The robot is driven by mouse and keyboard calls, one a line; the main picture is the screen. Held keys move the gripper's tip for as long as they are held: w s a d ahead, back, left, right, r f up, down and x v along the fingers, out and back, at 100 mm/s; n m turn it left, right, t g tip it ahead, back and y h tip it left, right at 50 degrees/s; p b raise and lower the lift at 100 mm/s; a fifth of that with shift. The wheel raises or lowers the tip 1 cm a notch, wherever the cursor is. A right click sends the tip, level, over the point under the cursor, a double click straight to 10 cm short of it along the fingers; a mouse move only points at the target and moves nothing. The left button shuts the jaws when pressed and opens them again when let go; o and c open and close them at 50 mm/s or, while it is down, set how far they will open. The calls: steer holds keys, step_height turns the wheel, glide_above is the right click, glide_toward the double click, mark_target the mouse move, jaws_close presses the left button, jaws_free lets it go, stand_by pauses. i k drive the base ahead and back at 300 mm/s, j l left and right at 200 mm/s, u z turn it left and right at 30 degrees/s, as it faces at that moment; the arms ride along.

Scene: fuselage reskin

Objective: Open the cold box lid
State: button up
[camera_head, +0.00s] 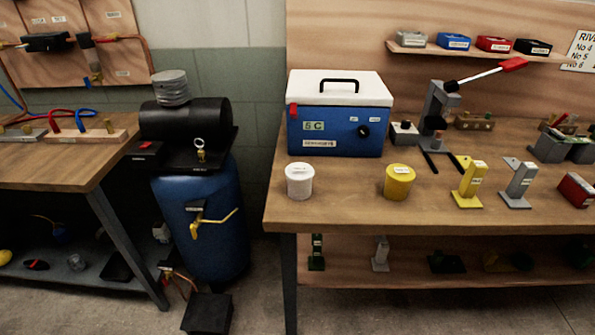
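The cold box (337,135) is a blue box at the left end of the right-hand wooden bench. Its white lid (305,86) lies flat on top and looks closed, with a black handle (339,81) standing up from it. A red piece (293,111), perhaps a latch, sits at the front left corner below the lid. A label reading "5 C" and a black knob (363,131) are on its front face. My gripper is not in this view.
A white tub (299,180) and a yellow tub (399,181) stand on the bench (345,204) before the box. A grey lever press (438,115) stands to its right. A blue compressor tank (203,225) stands left of the bench. Bench space between the tubs is clear.

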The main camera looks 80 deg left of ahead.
mark_target(305, 87)
steer(key=j+u, duration=0.15)
steer(key=u, duration=2)
steer(key=i+j+u, duration=0.15)
steer(key=i, duration=0.25)
steer(key=i+j+u, duration=0.2)
steer(key=i, duration=0.25)
steer(key=l, duration=0.1)
